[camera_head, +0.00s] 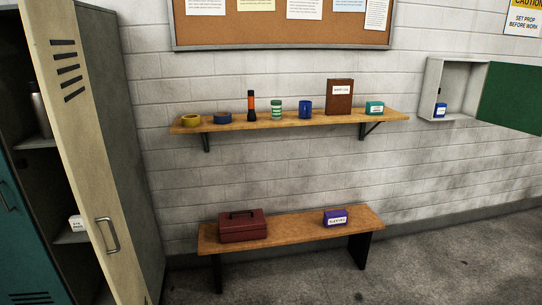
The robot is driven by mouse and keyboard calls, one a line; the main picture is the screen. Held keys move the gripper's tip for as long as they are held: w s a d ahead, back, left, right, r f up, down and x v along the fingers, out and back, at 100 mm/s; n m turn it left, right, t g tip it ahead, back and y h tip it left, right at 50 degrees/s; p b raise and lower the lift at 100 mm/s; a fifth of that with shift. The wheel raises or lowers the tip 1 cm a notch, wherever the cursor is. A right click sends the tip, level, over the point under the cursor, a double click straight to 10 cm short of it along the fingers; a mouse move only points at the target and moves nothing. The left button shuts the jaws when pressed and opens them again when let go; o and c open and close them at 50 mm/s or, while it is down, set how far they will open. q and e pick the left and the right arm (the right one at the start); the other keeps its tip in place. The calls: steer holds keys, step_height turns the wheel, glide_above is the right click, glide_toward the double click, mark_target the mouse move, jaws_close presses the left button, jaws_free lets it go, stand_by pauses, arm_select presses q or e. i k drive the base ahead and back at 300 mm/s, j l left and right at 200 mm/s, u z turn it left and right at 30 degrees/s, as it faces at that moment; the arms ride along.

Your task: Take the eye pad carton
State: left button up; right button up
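No carton can be read for certain as the eye pad carton; the labels are too small. A small white carton (76,223) with dark print sits low inside the open locker at left, partly hidden by the locker door. A small blue carton (439,110) with a white label stands in the open wall cabinet at right. A teal carton (374,107) stands at the right end of the wall shelf. A purple carton (335,217) with a white label lies on the bench. Neither of my grippers is in view.
The beige locker door (84,150) stands open. The wall shelf (230,125) holds tape rolls, a flashlight, a mug and a brown book. A red toolbox (243,226) sits on the bench (290,229). The cabinet's green door (512,97) is open. The floor at right is clear.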

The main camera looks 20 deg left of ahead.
mark_target(76, 222)
steer(key=i+j, duration=0.1)
steer(key=j, duration=0.4)
steer(key=i+j, duration=0.1)
steer(key=j, duration=0.45)
steer(key=i+j, duration=0.15)
steer(key=j, duration=0.35)
steer(key=i+j+z, duration=0.1)
steer(key=j, duration=0.4)
steer(key=i+j, duration=0.1)
steer(key=j, duration=0.45)
steer(key=i+j, duration=0.1)
steer(key=j, duration=0.4)
